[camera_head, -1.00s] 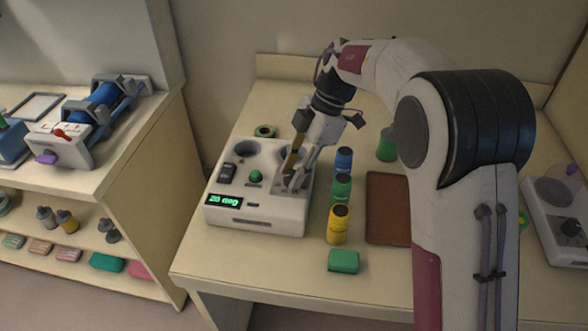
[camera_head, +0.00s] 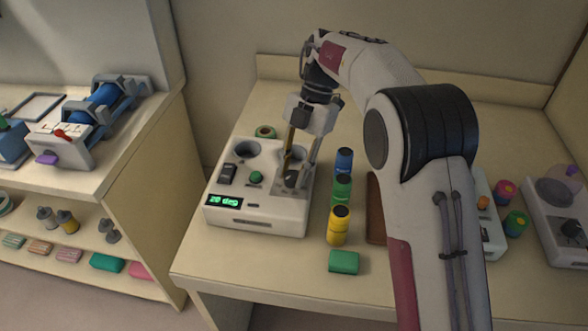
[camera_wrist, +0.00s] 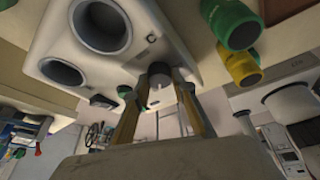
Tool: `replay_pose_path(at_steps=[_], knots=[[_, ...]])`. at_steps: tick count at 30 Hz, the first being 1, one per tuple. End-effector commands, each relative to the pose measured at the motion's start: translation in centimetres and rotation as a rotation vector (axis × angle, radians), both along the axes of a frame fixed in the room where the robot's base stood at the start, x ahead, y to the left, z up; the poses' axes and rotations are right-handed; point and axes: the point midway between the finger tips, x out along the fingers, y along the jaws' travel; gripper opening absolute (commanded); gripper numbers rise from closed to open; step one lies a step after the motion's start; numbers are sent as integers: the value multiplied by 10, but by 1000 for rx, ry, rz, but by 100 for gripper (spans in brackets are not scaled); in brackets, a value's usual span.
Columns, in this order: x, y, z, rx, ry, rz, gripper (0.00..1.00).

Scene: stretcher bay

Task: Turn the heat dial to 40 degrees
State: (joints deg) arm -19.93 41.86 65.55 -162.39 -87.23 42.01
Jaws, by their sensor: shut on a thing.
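The white heating unit (camera_head: 262,222) stands on the left part of the table, with two round wells on top. Its green display (camera_head: 225,201) reads 20 deg. The dark heat dial (camera_head: 291,179) is at the right of its top face. My gripper (camera_head: 297,173) reaches down onto the dial from above and is shut on it. In the wrist view, the grey dial (camera_wrist: 159,74) sits between the two finger ends, partly hidden by them. A green button (camera_head: 256,177) and a dark switch (camera_head: 227,173) are to the left of the dial.
Blue, green and yellow bottles (camera_head: 338,226) stand in a row just right of the unit. A brown tray (camera_head: 376,222) is partly hidden behind my arm. A side shelf (camera_head: 140,170) is at the left.

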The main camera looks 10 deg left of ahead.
Motion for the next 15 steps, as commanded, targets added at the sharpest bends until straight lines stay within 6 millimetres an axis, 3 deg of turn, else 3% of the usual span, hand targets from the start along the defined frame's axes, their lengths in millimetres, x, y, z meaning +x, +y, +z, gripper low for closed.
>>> replay_pose_path(at_steps=[15], knots=[[0, 1, 0, 7, 3, 136, 4]])
